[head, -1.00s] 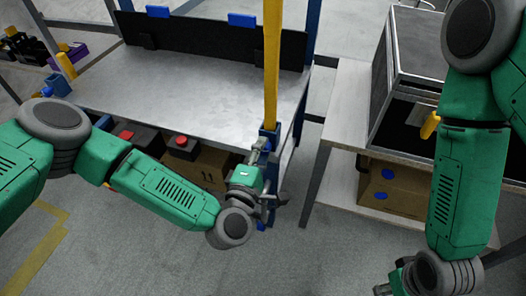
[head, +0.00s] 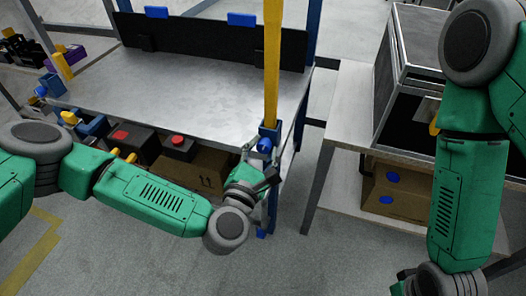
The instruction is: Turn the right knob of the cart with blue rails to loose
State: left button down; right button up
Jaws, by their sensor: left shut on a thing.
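The cart (head: 180,80) has a grey metal top and blue corner posts. The yellow upright pole (head: 272,70) rises from a blue socket at its front right corner. The right knob (head: 264,145) is blue and sits on that socket. My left gripper (head: 262,165) is at this corner, shut on the knob, its fingers partly hiding the knob and post. The knob's turned angle is too small to read. A similar blue knob (head: 41,91) shows at the front left corner. My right gripper (head: 402,286) is mostly cut off at the bottom edge, away from the cart.
A cardboard box (head: 200,170) and dark boxes with red buttons (head: 178,142) stand under the cart top. Open floor lies in front.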

pick_arm(q)
jog(key=shift+s+a+f+n, duration=0.1)
jog(key=shift+f+n, duration=0.35)
jog(key=shift+n, duration=0.05)
jog(key=c, duration=1.2)
grip_release()
jog(key=shift+r, duration=0.15)
jog(key=shift+r, duration=0.1)
jog(key=v, duration=1.2)
